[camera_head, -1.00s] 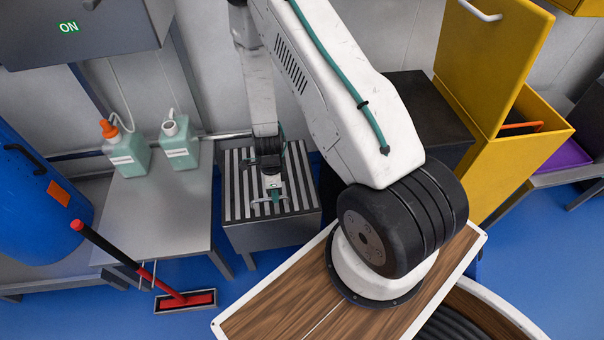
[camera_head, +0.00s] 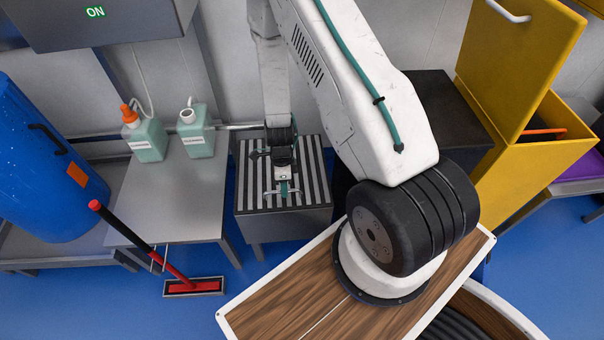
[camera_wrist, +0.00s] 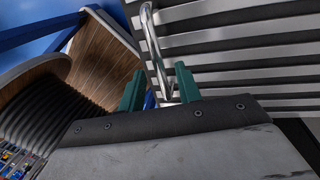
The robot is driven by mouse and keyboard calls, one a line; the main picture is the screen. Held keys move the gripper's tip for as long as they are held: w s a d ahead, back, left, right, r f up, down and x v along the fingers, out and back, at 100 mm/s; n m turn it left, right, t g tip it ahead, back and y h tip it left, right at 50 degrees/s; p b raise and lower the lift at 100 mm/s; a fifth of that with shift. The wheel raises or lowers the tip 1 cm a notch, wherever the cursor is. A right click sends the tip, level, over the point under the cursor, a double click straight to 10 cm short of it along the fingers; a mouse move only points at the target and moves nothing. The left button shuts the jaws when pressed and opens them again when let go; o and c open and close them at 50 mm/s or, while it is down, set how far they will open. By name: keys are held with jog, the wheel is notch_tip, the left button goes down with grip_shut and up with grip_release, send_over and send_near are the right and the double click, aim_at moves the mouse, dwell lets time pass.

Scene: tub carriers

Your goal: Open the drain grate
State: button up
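The drain grate (camera_head: 312,172) is a slatted metal cover, lying flat and shut on a grey box in the middle of the head view. Its slats also fill the upper right of the wrist view (camera_wrist: 235,42). A thin shiny bar handle (camera_wrist: 152,45) stands on the grate. My gripper (camera_head: 283,190) is over the front part of the grate. In the wrist view its two green fingers (camera_wrist: 159,80) are apart, with the near end of the handle showing between them. I cannot tell whether the fingers touch the handle.
A metal table (camera_head: 175,205) with two green bottles (camera_head: 148,140) stands left of the grate. A red squeegee (camera_head: 193,287) leans there. A blue barrel (camera_head: 45,185) is at far left. A yellow bin (camera_head: 535,165) with its lid raised and a black box (camera_head: 440,105) are right.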

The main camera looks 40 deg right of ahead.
notch_tip(320, 180, up, 7)
jog(key=w, duration=0.1)
jog(key=shift+a, duration=0.3)
jog(key=shift+r+n, duration=0.1)
jog(key=shift+n, duration=0.2)
